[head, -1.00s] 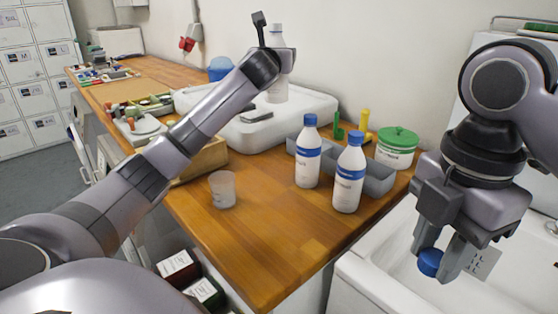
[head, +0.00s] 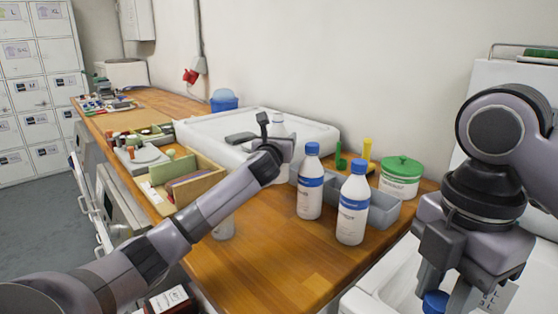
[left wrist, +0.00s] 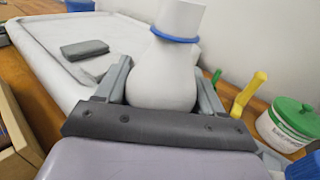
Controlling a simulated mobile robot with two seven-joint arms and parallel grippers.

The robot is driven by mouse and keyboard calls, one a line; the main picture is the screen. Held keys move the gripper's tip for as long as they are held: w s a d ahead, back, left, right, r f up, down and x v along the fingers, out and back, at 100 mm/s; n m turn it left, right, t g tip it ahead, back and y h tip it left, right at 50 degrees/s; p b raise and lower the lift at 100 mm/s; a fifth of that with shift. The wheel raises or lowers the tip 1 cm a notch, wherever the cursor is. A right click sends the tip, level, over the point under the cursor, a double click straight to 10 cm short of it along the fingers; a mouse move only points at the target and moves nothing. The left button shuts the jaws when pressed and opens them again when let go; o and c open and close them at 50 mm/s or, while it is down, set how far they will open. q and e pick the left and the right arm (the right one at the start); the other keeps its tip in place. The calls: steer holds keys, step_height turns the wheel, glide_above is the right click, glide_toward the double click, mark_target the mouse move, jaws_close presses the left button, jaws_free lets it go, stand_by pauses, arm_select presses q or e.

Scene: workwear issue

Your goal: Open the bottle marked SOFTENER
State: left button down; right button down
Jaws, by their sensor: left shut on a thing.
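My left gripper (head: 276,152) is shut on a white bottle (head: 278,127), upright at the near right end of the white basin. In the left wrist view the bottle (left wrist: 163,78) has a bare white neck with a blue ring and no blue cap on top; its label is hidden. My right gripper (head: 447,296) holds a blue cap (head: 434,303) between its fingers, at the lower right. Two white bottles with blue caps stand on the counter, one (head: 310,185) behind the other (head: 352,205). Their label print is too small to read, so I cannot tell which bottle is SOFTENER.
A grey bin (head: 382,212) stands behind the capped bottles, with a green-lidded tub (head: 400,178) to its right. A clear cup (head: 223,228) is partly hidden by my left arm. A wooden box (head: 195,190) lies left of the arm. The front counter (head: 275,260) is clear.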

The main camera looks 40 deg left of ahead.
arm_select(q)
steer(key=shift+f+b, duration=0.45)
steer(key=shift+f, duration=2)
steer(key=shift+f, duration=0.15)
steer(key=shift+c, duration=0.7)
jaws_free()
steer(key=shift+s, duration=0.1)
